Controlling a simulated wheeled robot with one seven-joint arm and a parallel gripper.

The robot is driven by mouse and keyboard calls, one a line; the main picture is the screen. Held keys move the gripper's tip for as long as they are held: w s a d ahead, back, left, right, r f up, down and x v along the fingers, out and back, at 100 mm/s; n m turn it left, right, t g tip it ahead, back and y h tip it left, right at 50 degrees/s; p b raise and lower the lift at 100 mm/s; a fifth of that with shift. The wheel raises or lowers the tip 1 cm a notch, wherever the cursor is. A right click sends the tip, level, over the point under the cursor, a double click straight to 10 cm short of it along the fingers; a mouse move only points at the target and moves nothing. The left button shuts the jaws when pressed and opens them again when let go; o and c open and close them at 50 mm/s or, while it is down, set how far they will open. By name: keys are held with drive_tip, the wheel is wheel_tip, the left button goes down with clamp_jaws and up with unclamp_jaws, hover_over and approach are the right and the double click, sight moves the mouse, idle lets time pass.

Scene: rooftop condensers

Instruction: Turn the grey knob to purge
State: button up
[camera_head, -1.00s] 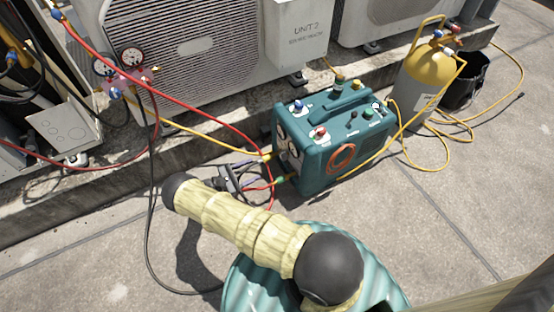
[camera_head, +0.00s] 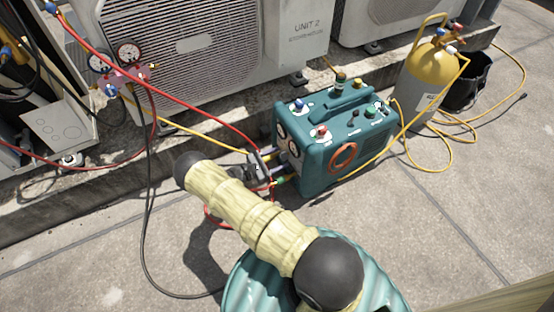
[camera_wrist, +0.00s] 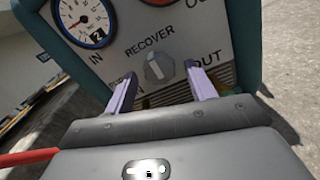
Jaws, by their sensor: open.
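The grey knob (camera_wrist: 158,67) is on the end panel of the teal recovery machine (camera_head: 350,138), just below the word RECOVER in the wrist view. Its raised grip stands roughly upright, toward that word. My gripper (camera_wrist: 160,71) is open, with one pale finger on each side of the knob in the picture. A gap shows between the knob and each finger; I cannot tell how deep the fingers reach. In the head view my gripper (camera_head: 264,167) is close to the machine's left end, and the knob is hidden there.
Pressure gauges (camera_wrist: 83,20) sit above the knob on the panel. Red and yellow hoses (camera_head: 190,132) run to the machine's left end near my gripper. A yellow-topped cylinder (camera_head: 425,85) stands behind right.

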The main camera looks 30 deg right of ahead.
drive_tip(key=c, duration=1)
drive_tip(key=shift+o, duration=0.2)
drive_tip(key=shift+n, duration=0.5)
drive_tip(key=n, duration=0.3)
drive_tip(key=shift+s, duration=0.1)
drive_tip(key=n, duration=0.5)
drive_tip(key=shift+s, duration=0.1)
drive_tip(key=n, duration=0.4)
drive_tip(key=shift+s+n, duration=0.1)
drive_tip(key=shift+n, duration=2)
